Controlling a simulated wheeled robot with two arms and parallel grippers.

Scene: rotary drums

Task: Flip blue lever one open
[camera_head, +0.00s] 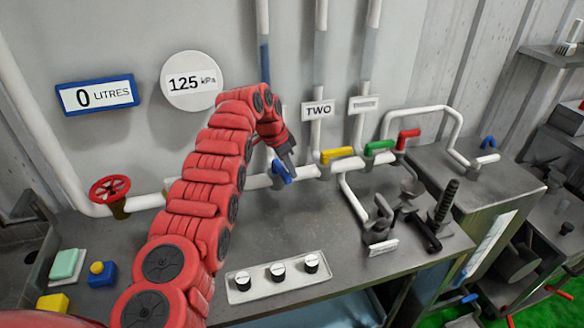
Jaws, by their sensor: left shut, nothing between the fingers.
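The blue lever (281,172) sits on the white horizontal pipe, below a vertical pipe with a blue section (265,62). Its sign is hidden behind my red left arm. The lever slants down and to the right. My left gripper (288,168) is shut and empty at the lever, its fingertips pointing down at it. I cannot tell whether they touch. My right gripper is not in view.
A yellow lever (337,154) under the sign TWO, a green lever (379,146) and a red lever (408,138) follow to the right. A red valve wheel (110,189) is at the left. Three white knobs (278,270) stand on a front panel.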

